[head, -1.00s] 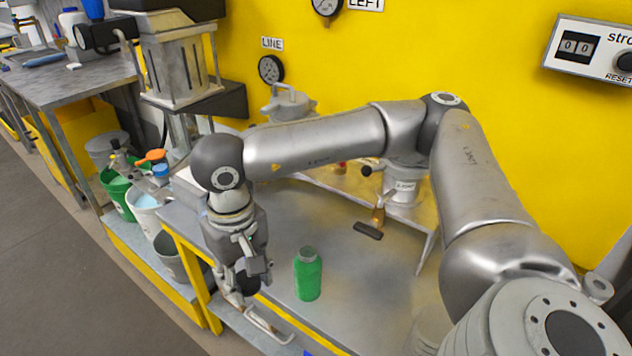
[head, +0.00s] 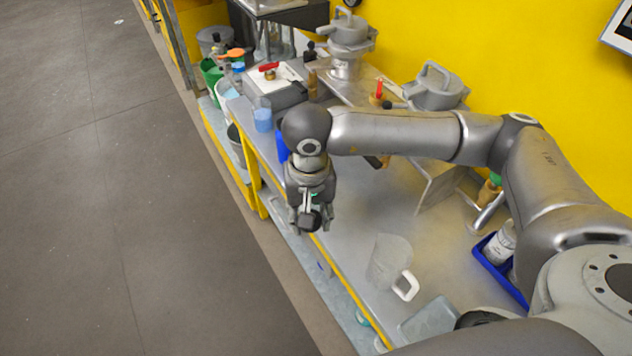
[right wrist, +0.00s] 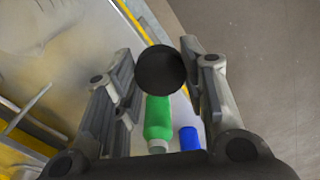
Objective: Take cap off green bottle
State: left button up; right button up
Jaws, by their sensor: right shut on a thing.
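My right gripper (head: 309,208) hangs over the front edge of the workbench in the head view. In the right wrist view its fingers (right wrist: 162,70) are shut on a round black cap (right wrist: 160,71), which also shows at the fingertips in the head view (head: 310,222). In the right wrist view the green bottle (right wrist: 158,120) stands beyond the cap, apart from it. Its pale mouth shows, with no cap on it. In the head view my right arm hides most or all of the bottle. My left gripper is in neither view.
A clear jug (head: 388,262) with a white handle stands at the front of the workbench (head: 350,215). A blue tray (head: 502,278) holding a white bottle (head: 499,243) is at right. A blue object (right wrist: 189,138) is near the green bottle. Open floor lies at left.

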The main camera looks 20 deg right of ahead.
jog(key=shift+s+a+f+m+p, duration=0.15)
jog(key=shift+s+a+m+p, duration=0.3)
jog(key=shift+m+p, duration=0.35)
pick_arm(q)
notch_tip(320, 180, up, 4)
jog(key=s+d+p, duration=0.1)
jog(key=p, duration=0.1)
pick_arm(e)
jog(key=s+f+m, duration=0.1)
jog(key=b, duration=0.5)
send_over(341, 223)
jog(key=shift+m, duration=0.3)
jog(key=f, duration=0.9)
jog(key=shift+s+a+f, duration=0.15)
jog(key=shift+a+f, duration=0.2)
jog(key=f, duration=0.1)
jog(key=f+b, duration=0.2)
jog(key=shift+d+f, duration=0.25)
jog(key=shift+d, duration=0.05)
jog(key=shift+w+f, duration=0.2)
jog(key=shift+w, duration=0.05)
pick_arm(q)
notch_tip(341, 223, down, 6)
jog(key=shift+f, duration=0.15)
